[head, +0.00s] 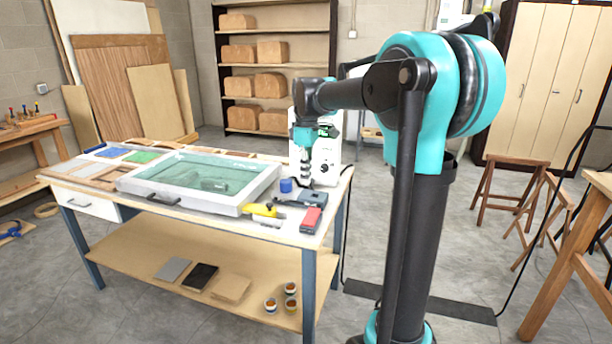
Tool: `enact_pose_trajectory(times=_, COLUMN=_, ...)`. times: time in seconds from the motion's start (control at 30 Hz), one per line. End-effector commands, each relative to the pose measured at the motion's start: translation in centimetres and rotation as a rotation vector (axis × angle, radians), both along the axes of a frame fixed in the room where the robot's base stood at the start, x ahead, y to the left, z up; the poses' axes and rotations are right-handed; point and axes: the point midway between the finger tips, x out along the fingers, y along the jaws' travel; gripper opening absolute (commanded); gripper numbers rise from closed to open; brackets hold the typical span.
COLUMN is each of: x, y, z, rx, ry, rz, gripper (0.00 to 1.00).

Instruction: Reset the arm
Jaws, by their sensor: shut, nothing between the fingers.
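My arm rises at the right in the head view and reaches left over the workbench (130,197). My gripper (304,182) hangs downward above the right part of the bench, in front of a white machine (328,155). Its fingers are small and dark here. It is shut and holds nothing. A small blue block (286,185) stands just left of the gripper. A dark grey object (312,198) lies close below and right of it.
A framed press with a teal sheet (190,171) fills the bench's middle. Wooden stools (507,163) stand at the right. Open floor (240,318) shows before the bench.

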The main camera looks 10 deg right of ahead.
Motion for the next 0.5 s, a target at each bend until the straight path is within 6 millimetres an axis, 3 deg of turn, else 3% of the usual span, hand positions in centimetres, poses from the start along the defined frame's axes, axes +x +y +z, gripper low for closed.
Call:
enact_pose_trajectory(times=0.37, x=-0.1, y=0.0, z=0.4, rx=0.0, ry=0.0, rz=0.0, gripper=0.0)
enact_pose_trajectory(times=0.5, x=-0.8, y=-0.4, z=-0.6, rx=0.0, ry=-0.016, rz=-0.043, gripper=0.0)
